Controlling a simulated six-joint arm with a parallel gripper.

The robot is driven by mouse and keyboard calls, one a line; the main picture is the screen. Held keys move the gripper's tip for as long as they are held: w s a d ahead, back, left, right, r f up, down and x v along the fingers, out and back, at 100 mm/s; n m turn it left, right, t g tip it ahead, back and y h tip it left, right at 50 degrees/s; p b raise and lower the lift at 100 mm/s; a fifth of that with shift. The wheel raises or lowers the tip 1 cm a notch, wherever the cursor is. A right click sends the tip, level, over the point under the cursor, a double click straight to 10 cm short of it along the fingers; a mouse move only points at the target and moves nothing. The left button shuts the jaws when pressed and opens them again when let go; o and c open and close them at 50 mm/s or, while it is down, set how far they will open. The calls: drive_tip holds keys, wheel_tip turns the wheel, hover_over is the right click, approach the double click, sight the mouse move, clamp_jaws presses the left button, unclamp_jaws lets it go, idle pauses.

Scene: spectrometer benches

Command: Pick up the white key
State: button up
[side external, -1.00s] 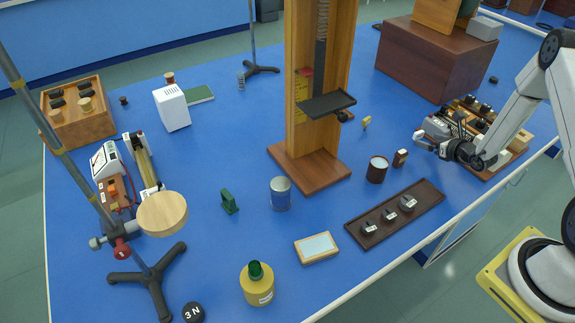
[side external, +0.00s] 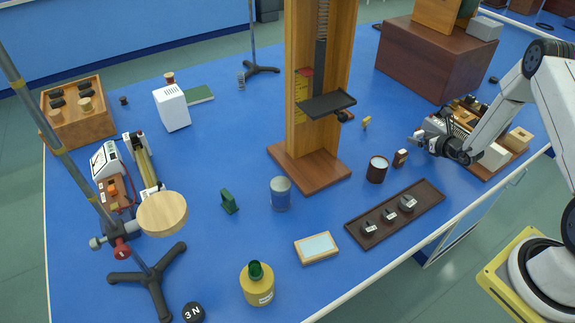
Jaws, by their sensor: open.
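I cannot pick out a white key for certain. A pale block (side external: 492,155) lies on the wooden board at the right, partly behind my arm, and I cannot tell if it is the key. My gripper (side external: 415,140) is open and points left, just in front of the board's left end. Nothing shows between its small, dark fingers. My wrist and forearm hide part of the board's instruments.
A dark red can (side external: 377,170) and a small brown bottle (side external: 400,158) stand left of my gripper. A dark tray (side external: 428,208) with several weights lies in front. A tall wooden stand (side external: 310,172) rises mid-table. Blue table (side external: 240,150) is clear in places.

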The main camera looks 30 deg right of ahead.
sight(420, 132)
drive_tip(key=shift+x, duration=1.75)
clamp_jaws()
drive_tip(key=shift+r, duration=0.1)
drive_tip(key=shift+r, duration=0.7)
drive_tip(key=s+a+r, duration=0.6)
drive_tip(key=s+r, duration=0.5)
drive_tip(key=s, duration=0.1)
drive_tip(key=shift+s+r, duration=0.15)
drive_tip(key=shift+s, duration=0.1)
drive_tip(key=shift+a, duration=0.1)
